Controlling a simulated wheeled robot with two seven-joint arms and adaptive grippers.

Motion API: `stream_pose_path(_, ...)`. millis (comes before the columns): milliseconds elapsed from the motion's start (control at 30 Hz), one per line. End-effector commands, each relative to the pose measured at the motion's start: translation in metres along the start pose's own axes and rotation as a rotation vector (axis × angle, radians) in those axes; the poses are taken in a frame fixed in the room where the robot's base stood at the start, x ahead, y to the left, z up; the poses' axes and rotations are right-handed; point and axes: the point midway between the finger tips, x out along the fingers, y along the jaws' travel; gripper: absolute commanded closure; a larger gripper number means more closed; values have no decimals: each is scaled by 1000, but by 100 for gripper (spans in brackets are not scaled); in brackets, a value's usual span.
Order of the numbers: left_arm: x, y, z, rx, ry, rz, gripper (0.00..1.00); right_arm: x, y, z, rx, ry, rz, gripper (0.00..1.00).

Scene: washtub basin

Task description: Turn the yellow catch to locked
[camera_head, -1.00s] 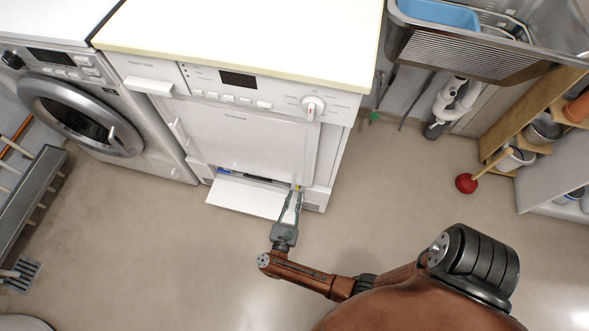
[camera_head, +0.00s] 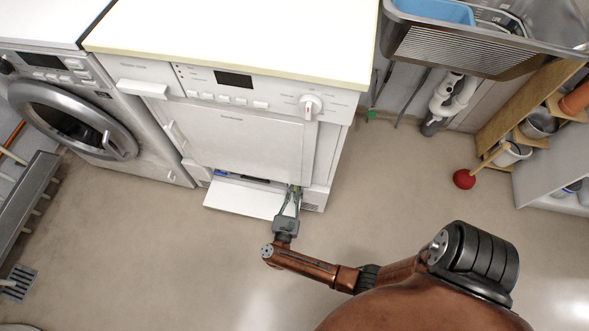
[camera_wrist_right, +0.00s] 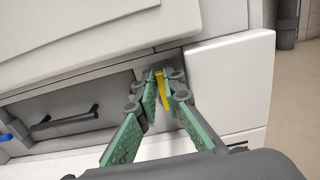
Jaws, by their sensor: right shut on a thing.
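The yellow catch (camera_wrist_right: 162,88) shows in the right wrist view, inside the low opening of the white machine, at the opening's right end. My right gripper (camera_wrist_right: 160,84) has its green-padded fingertips on either side of the catch and is shut on it. In the head view the right gripper (camera_head: 294,190) reaches into the opening above the lowered flap, and the catch is hidden by the fingers there. The catch looks near upright with a slight tilt; its far end is hidden. My left gripper is not in view.
The white flap (camera_head: 240,197) hangs open at the machine's foot, under my right gripper. A grey handle (camera_wrist_right: 65,120) and a blue part (camera_wrist_right: 5,137) lie inside the opening. A red plunger (camera_head: 464,179) stands at the right. The floor between is clear.

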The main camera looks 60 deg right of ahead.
Motion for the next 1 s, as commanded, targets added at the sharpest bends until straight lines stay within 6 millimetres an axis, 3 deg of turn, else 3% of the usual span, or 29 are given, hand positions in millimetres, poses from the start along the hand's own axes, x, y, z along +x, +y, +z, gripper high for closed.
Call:
stream_pose_path(467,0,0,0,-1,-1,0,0,-1,3,0,-77,1,-1,100)
stream_pose_path(1000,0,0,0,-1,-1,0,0,-1,20,-6,-538,3,0,100)
